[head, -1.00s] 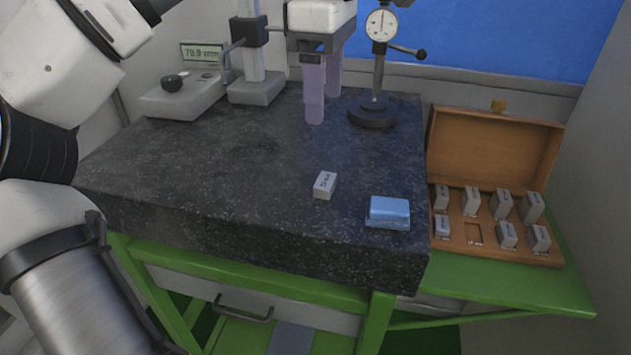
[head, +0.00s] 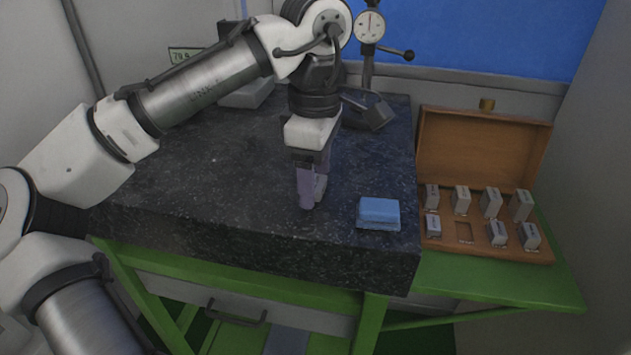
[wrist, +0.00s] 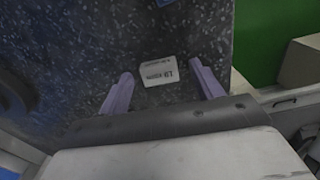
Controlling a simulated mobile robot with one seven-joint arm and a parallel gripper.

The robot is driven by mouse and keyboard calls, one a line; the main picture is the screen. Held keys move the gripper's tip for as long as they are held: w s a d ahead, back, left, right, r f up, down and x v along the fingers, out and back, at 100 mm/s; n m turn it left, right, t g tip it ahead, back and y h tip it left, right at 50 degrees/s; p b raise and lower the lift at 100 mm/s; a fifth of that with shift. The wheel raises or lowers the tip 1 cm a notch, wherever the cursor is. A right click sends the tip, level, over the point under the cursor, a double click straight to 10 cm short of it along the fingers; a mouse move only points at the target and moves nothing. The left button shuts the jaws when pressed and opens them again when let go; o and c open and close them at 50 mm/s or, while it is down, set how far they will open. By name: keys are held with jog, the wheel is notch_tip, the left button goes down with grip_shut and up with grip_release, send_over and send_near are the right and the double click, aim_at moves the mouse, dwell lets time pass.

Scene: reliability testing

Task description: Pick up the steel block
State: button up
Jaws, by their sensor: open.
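The steel block (wrist: 159,70) is a small light-grey block with dark printed marks, lying on the speckled black granite plate (head: 215,180). In the wrist view it sits between the lines of my two purple fingers, about level with their tips and with a gap on each side. My gripper (wrist: 160,76) is open and empty. In the head view, my gripper (head: 311,192) points down at the block's place near the front of the plate. A finger hides much of the block there, leaving a grey part (head: 320,187) showing.
A blue block-like item (head: 379,211) lies right of my gripper. A dial gauge on a stand (head: 369,27) is behind. An open wooden case (head: 484,147) with several grey blocks and one empty slot stands at the right. The plate's left part is clear.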

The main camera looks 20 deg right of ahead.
jog(key=shift+f, duration=0.1)
jog(key=shift+c, duration=0.3)
jog(key=c, duration=1.1)
